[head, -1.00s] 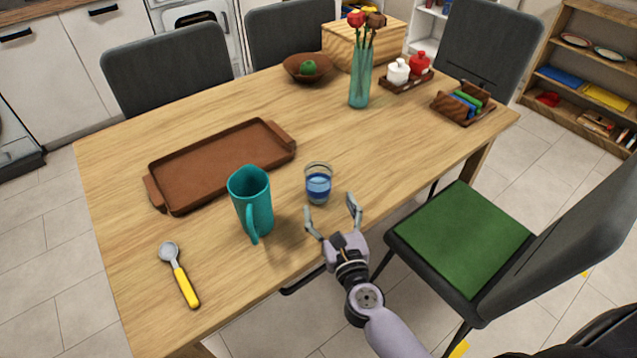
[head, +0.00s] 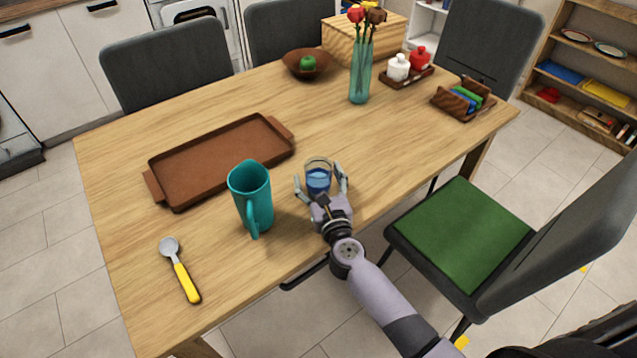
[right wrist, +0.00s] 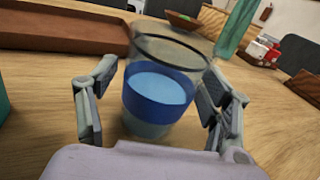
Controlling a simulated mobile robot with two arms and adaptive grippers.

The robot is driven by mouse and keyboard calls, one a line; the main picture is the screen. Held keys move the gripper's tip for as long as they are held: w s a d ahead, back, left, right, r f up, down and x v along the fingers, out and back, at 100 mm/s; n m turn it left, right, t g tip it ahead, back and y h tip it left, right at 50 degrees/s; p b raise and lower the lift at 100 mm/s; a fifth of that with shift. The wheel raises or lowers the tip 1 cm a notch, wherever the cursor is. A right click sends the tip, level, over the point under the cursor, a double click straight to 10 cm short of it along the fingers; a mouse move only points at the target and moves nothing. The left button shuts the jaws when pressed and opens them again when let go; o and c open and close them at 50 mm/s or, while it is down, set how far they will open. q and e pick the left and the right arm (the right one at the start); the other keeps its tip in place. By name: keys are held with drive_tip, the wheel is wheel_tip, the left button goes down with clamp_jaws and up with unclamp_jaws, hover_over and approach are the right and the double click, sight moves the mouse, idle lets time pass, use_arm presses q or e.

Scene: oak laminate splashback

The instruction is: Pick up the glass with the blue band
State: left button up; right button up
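The glass with the blue band (head: 318,178) stands upright on the wooden table, right of the teal pitcher. In the right wrist view the glass (right wrist: 158,95) is clear, with a blue band around its lower half. My right gripper (head: 320,176) is open, with one finger on each side of the glass. In the right wrist view its fingers (right wrist: 155,105) flank the glass; a gap shows on the left, while the right finger is close to the glass and I cannot tell if it touches. My left gripper is not in view.
The teal pitcher (head: 251,196) stands close on the left. A brown tray (head: 215,163) lies behind it, and a yellow-handled scoop (head: 181,270) lies front left. A vase with flowers (head: 360,80) and a bowl (head: 307,65) stand farther back. A green-seated chair (head: 462,230) is at right.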

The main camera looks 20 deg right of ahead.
drive_tip(key=c, duration=1.5)
